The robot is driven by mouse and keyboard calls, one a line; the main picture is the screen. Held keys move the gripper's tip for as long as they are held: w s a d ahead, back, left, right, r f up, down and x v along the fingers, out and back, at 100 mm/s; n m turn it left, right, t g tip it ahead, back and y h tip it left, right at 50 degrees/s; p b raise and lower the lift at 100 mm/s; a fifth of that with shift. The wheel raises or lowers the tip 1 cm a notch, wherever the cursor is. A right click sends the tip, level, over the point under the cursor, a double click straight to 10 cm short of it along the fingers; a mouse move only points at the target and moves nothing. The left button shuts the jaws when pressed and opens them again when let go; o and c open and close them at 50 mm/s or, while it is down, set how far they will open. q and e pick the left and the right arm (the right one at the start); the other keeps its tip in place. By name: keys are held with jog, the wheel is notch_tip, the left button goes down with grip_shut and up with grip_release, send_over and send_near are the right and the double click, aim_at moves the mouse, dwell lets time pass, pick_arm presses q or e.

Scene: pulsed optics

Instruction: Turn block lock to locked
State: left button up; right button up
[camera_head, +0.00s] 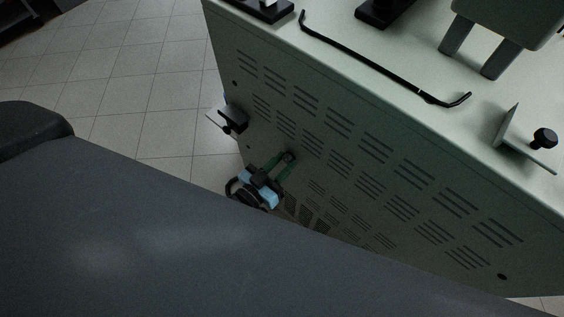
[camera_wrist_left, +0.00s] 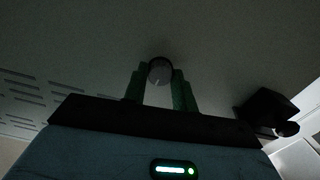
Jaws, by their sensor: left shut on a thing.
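A small round knob (camera_wrist_left: 160,71) with a dark rim and a lighter face is on the vented side panel of the large cabinet (camera_head: 340,130). In the head view the knob (camera_head: 289,157) is small and partly covered. My left gripper (camera_head: 284,163), with green fingers, reaches the panel there. In the left wrist view my left gripper (camera_wrist_left: 160,82) has its fingers on both sides of the knob and is shut on it. The lock's marking is too dark to read. My right gripper is not in view.
A metal bracket with a black knob (camera_head: 229,120) sticks out from the panel's left edge; a black block (camera_wrist_left: 268,108) shows at right in the wrist view. Tiled floor (camera_head: 140,90) is clear at left.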

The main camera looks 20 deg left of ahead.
pick_arm(q)
jog(key=shift+m, duration=1.2)
jog(key=m, duration=0.9)
jog(key=shift+m, duration=0.4)
jog(key=shift+m+b, duration=0.55)
jog(key=shift+m, duration=1.75)
jog(key=o, duration=1)
